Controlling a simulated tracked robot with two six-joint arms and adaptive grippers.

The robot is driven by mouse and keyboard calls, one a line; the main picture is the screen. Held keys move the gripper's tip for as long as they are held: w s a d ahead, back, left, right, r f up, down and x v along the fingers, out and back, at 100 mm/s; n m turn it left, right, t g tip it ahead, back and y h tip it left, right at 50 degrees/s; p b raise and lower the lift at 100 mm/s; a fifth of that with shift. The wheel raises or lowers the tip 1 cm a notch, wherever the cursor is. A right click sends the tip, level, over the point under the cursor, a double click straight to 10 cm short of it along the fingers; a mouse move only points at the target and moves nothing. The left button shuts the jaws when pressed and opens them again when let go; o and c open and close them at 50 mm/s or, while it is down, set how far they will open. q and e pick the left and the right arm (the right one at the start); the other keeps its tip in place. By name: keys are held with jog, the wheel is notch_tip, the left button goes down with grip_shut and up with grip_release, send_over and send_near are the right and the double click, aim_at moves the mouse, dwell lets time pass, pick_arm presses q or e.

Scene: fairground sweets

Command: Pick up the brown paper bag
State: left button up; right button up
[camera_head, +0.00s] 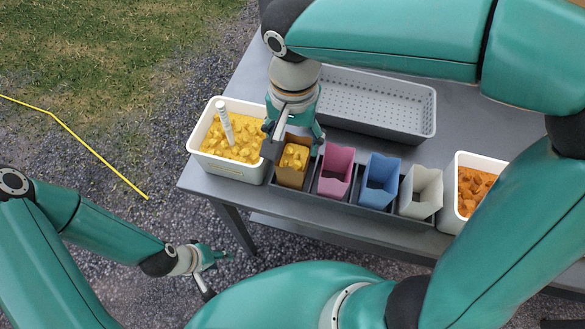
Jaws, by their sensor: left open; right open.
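The brown paper bag (291,178) stands upright at the left end of a row of bags and holds yellow pieces. My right gripper (293,152) reaches down over it from above. Its fingers are open, one on each side of the bag's top, and they hide part of the rim. I cannot tell whether the fingers touch the paper. My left gripper (214,270) is open and empty, low over the gravel in front of the table, away from the bag.
Pink (336,172), blue (380,182) and white (421,192) bags stand right of it in a grey rack. A white tub of yellow pieces (201,161) with a scoop stands left, and a tub of orange pieces (451,211) right. A perforated grey tray (427,118) lies behind.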

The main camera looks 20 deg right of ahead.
send_over(294, 158)
jog(key=s+a, duration=0.1)
jog(key=s, duration=0.2)
jog(key=shift+f, duration=3.3)
jog(key=shift+c, duration=0.3)
jog(key=c, duration=0.6)
